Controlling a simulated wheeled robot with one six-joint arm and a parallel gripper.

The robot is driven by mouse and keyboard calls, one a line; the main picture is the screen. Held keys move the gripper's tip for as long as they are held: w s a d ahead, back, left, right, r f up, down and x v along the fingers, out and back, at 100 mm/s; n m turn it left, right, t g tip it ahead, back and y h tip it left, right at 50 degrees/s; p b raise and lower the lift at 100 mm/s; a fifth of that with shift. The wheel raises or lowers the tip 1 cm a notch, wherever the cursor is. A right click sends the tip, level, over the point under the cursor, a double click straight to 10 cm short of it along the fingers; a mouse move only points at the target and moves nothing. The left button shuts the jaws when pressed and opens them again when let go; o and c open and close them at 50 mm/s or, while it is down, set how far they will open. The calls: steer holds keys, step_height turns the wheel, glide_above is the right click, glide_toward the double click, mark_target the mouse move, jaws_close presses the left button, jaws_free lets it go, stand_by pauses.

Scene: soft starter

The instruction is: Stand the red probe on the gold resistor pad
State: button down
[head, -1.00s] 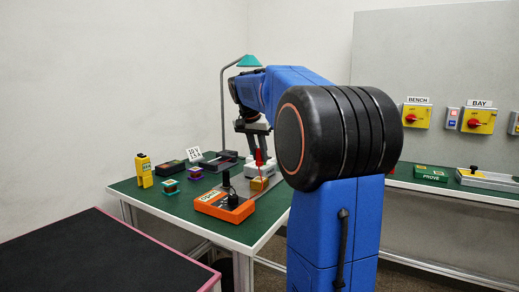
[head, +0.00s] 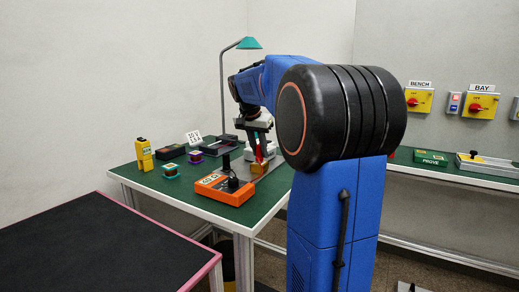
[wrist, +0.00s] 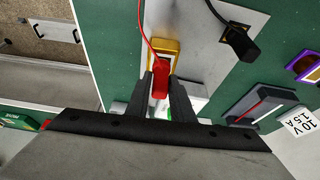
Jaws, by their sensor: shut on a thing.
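The red probe (wrist: 160,80) is pinched between the two dark fingers of my gripper (wrist: 162,96) in the wrist view, with its red cable running up the picture. In the head view the red probe (head: 258,153) is below my gripper (head: 260,143), just over the gold resistor block (head: 259,167). In the wrist view the gold block (wrist: 167,45) shows just beyond the probe. The probe's tip is hidden, so I cannot tell whether it touches the pad.
An orange meter (head: 222,189) stands at the near side of the green table (head: 180,192). A black probe (wrist: 238,42) is on the grey plate (wrist: 207,25). A yellow tester (head: 144,153), small coil parts and a 10 V sign (head: 193,139) stand left and behind.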

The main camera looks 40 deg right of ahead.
steer(key=c, duration=1.5)
jaws_free()
steer(key=shift+o, duration=0.2)
steer(key=v, duration=1.7)
steer(key=shift+r, duration=0.2)
steer(key=shift+s, duration=0.2)
